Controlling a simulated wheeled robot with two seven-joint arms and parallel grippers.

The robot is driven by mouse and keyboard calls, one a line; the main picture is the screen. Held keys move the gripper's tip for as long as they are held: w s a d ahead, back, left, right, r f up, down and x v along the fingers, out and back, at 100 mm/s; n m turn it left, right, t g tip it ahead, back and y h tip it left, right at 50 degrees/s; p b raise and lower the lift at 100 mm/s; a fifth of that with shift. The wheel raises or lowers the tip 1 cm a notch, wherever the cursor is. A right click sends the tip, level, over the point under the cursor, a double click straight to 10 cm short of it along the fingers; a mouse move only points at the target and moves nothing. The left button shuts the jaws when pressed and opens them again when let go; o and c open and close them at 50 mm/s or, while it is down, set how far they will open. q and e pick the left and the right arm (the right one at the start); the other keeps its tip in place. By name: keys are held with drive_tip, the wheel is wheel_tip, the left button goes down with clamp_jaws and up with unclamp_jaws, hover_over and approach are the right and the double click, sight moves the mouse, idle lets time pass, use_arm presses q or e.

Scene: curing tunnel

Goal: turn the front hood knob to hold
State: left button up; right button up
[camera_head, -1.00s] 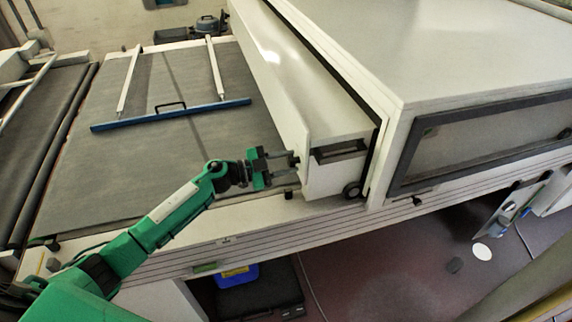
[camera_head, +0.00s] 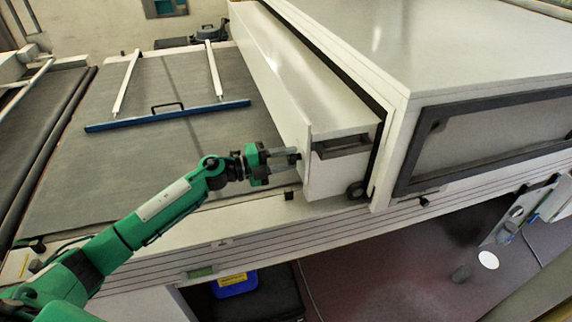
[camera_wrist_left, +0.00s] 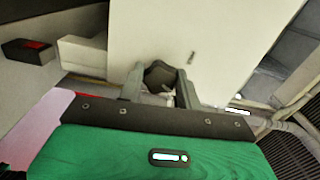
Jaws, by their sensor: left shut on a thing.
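The front hood (camera_head: 330,185) is a long white box across the belt, with a dark slot handle (camera_head: 343,146) in its end face. My left gripper (camera_head: 292,157) reaches in from the left to the hood's near left corner. In the left wrist view a dark knob (camera_wrist_left: 160,74) sits in front of a white panel, between the fingertips of my left gripper (camera_wrist_left: 160,84). The fingers are shut on it. A small dark mark (camera_wrist_left: 191,57) is on the panel to the right of the knob. My right gripper is not in view.
The grey belt (camera_head: 120,180) lies left of the hood, with a blue bar (camera_head: 168,116) across it. A black round knob (camera_head: 355,190) is below the handle. The white tunnel housing (camera_head: 450,50) with a dark-framed window stands at right.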

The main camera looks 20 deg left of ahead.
use_arm(q)
drive_tip(key=shift+f+m+b, duration=0.1)
drive_tip(key=shift+m+b, duration=0.7)
drive_tip(key=shift+m, duration=0.5)
drive_tip(key=o, duration=1)
